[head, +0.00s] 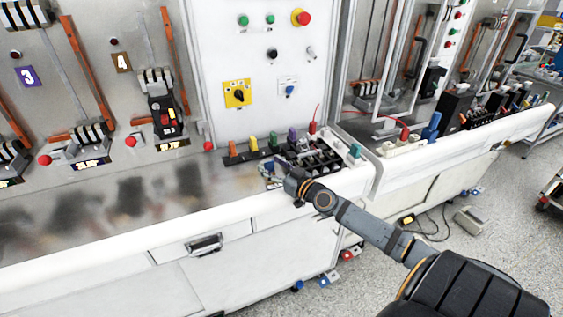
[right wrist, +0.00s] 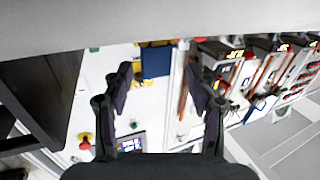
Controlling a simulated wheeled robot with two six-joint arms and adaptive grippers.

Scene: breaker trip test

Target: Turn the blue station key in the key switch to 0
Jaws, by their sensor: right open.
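The key switch is a small white plate (head: 288,80) on the white control panel in the head view, with the blue station key (head: 290,90) in it. The key is too small for me to read its position. My right gripper (head: 272,172) is over the bench's front edge, well below the key and apart from it. In the right wrist view my right gripper (right wrist: 160,88) shows open, with nothing between its fingers. I cannot pick out the blue key in that view. My left gripper is not in view.
A yellow rotary switch (head: 237,93) sits left of the key. Buttons and a red emergency stop (head: 300,17) are above it. Several coloured blocks and a black rack (head: 318,157) stand on the bench below. The bench top (head: 60,215) at left is bare.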

